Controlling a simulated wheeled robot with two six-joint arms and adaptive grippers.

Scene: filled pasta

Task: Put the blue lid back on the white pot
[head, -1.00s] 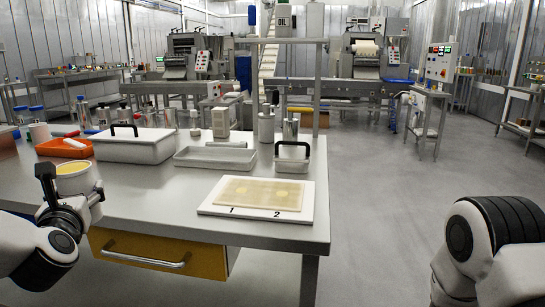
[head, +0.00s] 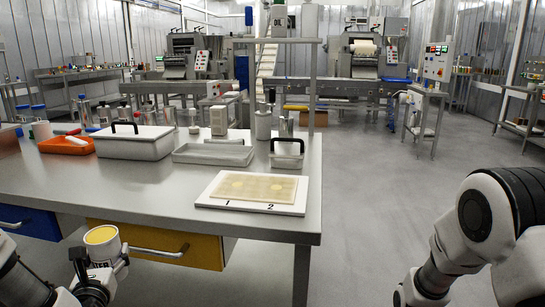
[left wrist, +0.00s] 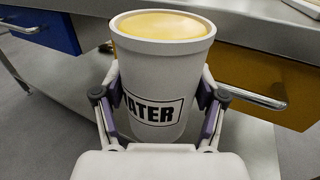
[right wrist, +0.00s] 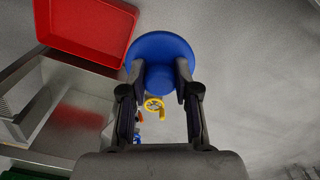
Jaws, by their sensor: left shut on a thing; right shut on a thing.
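The white pot (head: 106,254) is in front of the table's front edge in the head view, upright and open, with pale yellow contents. In the left wrist view the pot (left wrist: 168,62) shows black lettering, partly visible as "ATER". My left gripper (left wrist: 158,98) is shut on the pot's sides; in the head view it shows low at the left. The blue lid (right wrist: 165,50) is round and shows in the right wrist view. My right gripper (right wrist: 160,88) is shut on it. The lid and right gripper are outside the head view; only my right arm shows there, at the right.
The table (head: 150,208) holds a white numbered board (head: 252,192), a lidded grey bin (head: 135,143) and an orange tray (head: 66,146). A yellow drawer (head: 200,249) is beside the pot. A red tray (right wrist: 85,28) and metal shelving are near the lid. Floor right of the table is clear.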

